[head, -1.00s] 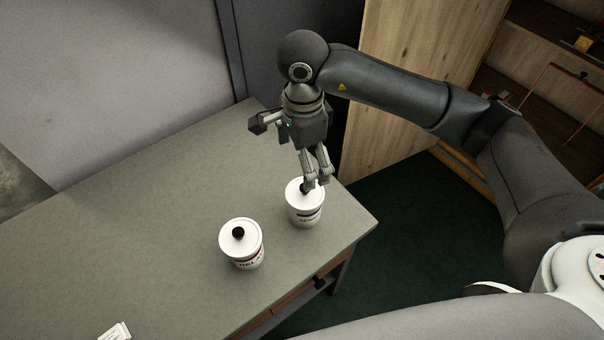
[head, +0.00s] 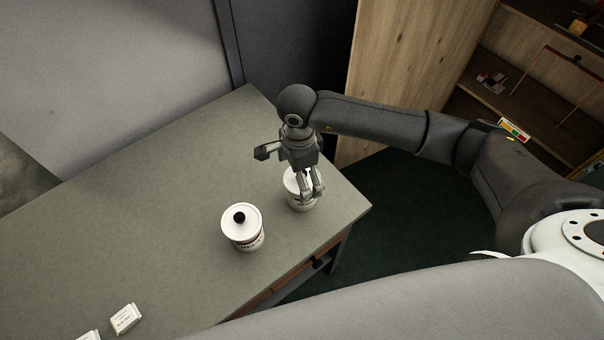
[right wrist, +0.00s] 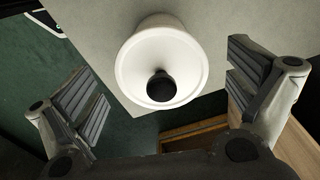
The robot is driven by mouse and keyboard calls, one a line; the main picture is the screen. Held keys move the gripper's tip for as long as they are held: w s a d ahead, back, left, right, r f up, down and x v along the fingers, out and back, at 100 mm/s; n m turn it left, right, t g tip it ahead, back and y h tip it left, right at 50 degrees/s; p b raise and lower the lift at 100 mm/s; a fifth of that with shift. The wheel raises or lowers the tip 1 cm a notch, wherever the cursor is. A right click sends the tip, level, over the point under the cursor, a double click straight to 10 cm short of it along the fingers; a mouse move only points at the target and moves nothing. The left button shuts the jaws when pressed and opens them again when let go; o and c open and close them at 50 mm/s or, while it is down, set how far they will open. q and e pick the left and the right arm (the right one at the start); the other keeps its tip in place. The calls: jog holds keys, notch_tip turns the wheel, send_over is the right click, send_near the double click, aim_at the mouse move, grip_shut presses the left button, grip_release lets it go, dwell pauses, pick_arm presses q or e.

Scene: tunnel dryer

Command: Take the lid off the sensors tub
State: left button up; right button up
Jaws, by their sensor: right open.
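Two white lidded tubs with black knobs stand upright on the grey table (head: 150,210). The far right tub (head: 291,196) is partly hidden behind my right gripper (head: 312,191), and its label cannot be read. The nearer tub (head: 243,232) has its lid on and a dark-and-red label too small to read. I cannot tell by label which holds sensors. In the right wrist view, a round white lid (right wrist: 133,66) with a black knob (right wrist: 161,86) lies between the open fingers of my right gripper (right wrist: 165,95), which touch nothing visible. My left gripper is not in view.
Small white boxes (head: 126,319) lie at the table's near left. A wooden cabinet with shelves (head: 480,85) stands at the right. The table's right edge is close to the far tub. The table's left and middle are clear.

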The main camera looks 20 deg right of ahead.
jog(key=c, duration=0.9)
jog(key=shift+s, duration=0.3)
jog(key=c, duration=0.7)
